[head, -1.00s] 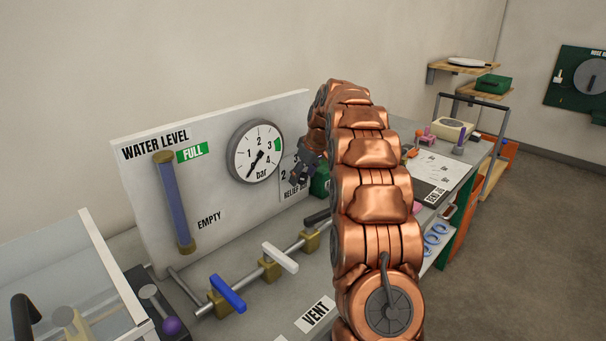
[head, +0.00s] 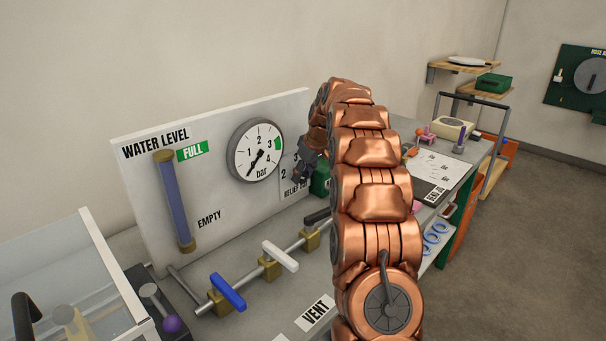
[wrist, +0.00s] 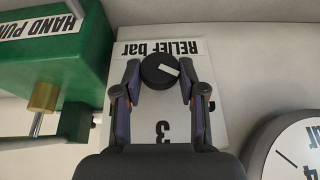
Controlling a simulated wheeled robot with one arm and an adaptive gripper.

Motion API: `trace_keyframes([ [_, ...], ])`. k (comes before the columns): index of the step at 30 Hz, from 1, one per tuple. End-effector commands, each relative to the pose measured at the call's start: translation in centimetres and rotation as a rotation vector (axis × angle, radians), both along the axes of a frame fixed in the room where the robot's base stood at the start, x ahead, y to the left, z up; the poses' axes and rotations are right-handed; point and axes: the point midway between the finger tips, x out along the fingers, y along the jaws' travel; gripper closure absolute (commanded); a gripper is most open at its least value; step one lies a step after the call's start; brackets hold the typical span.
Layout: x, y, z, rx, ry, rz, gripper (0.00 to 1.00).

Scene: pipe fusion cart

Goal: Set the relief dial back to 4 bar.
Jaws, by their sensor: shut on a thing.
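The relief dial is a round black knob with a white mark (wrist: 159,71), on a white plate lettered "RELIEF bar" (wrist: 180,48). The wrist view shows the plate upside down, with a 3 below the knob. The white mark points to the right in that view. My gripper (wrist: 161,82) has one finger on each side of the knob and is shut on it. The fingers and wrist cover other numbers, and I cannot see a 4 on this plate. In the head view my gripper (head: 304,168) is at the panel, and it and the arm hide the knob.
A pressure gauge (head: 255,151) is left of the dial, its needle pointing lower left. A green hand pump (wrist: 75,60) stands close to my gripper. Blue (head: 228,291) and white (head: 280,256) valve handles sit on a pipe in front. A water level tube (head: 176,203) reads near FULL.

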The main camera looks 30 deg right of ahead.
Motion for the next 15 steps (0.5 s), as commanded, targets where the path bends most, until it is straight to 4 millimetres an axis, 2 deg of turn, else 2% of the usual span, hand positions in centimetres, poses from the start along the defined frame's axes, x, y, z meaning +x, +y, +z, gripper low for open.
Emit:
trace_keyframes([
  [15,0.21,-0.53,0.2,0.204,0.043,-0.002,0.94],
])
